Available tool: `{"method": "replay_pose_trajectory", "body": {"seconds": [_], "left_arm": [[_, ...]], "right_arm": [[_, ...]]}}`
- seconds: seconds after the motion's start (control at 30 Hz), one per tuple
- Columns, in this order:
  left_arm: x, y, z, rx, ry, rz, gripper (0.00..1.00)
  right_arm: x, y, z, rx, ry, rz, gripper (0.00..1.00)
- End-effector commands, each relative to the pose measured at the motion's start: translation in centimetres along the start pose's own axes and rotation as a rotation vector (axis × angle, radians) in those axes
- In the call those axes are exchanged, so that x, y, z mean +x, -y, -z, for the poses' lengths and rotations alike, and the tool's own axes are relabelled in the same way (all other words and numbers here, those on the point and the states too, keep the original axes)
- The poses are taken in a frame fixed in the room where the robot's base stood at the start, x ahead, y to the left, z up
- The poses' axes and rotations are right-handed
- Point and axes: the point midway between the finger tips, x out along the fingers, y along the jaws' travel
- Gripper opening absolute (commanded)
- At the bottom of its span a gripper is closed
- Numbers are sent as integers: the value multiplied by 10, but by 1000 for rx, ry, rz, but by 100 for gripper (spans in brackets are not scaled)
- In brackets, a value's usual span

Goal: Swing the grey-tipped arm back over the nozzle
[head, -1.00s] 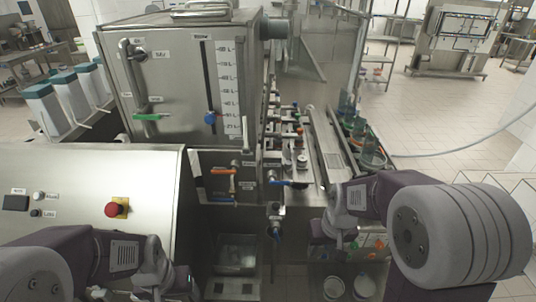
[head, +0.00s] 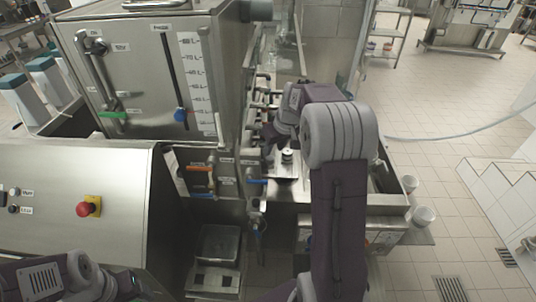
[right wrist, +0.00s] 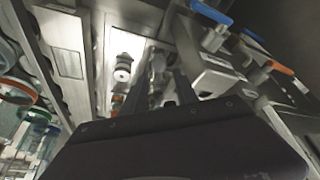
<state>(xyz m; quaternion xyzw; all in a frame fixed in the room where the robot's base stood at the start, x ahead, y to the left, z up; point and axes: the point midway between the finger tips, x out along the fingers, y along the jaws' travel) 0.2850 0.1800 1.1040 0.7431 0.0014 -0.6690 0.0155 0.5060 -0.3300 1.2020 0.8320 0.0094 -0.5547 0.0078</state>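My right gripper (head: 272,140) reaches over the filling machine from the right, pointing down among its valves and pipes. In the right wrist view its two dark fingers (right wrist: 160,92) stand apart, with metal fittings showing between and beyond them and no clear grip on anything. A blue-handled valve (head: 256,181) with a metal spout below it (head: 257,205) is at the machine's front. I cannot single out the grey-tipped arm or the nozzle for sure; my right wrist covers part of that area. My left arm is at the lower left; its fingers are not clear.
A steel tank (head: 145,75) with a level scale stands left of the valves. An orange-handled valve (head: 198,168) and a red stop button (head: 84,209) are nearer. A metal plate with a small round knob (head: 287,155) lies beside the gripper. White cups (head: 424,216) stand at the right.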

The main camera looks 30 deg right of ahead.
Motion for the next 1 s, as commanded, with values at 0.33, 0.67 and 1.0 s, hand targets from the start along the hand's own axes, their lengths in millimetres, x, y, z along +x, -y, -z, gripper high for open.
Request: {"method": "replay_pose_trajectory", "body": {"seconds": [0.33, 0.67, 1.0], "left_arm": [[-17, 0, 2, 0, 0, 0, 71], [-17, 0, 2, 0, 0, 0, 71], [-17, 0, 2, 0, 0, 0, 71]], "right_arm": [[60, 1, 0, 1, 2, 2, 36], [67, 0, 0, 1, 0, 0, 33], [67, 0, 0, 1, 0, 0, 0]]}}
